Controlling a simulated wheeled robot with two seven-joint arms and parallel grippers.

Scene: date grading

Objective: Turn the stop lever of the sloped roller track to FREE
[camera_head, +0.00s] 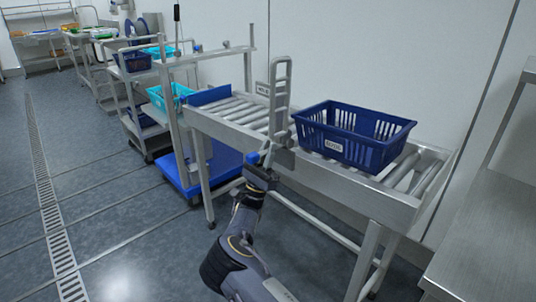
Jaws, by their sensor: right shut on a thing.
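The sloped roller track (318,177) runs from the middle to the right, with metal rollers in a steel frame. An upright metal stop piece (281,95) stands at its near side, with a small label plate (262,88) beside it that is too small to read surely. My right gripper (264,163) is at the track's near side below this piece, shut on the stop lever, which it mostly hides. The lever's exact angle cannot be told. My left gripper is not in view.
A dark blue crate (375,152) with a white label sits on the rollers right of the stop piece. A blue platform (212,168) is under the track's left end. Shelving with turquoise crates (169,96) stands behind. A steel table (490,240) is at right. Floor at left is clear.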

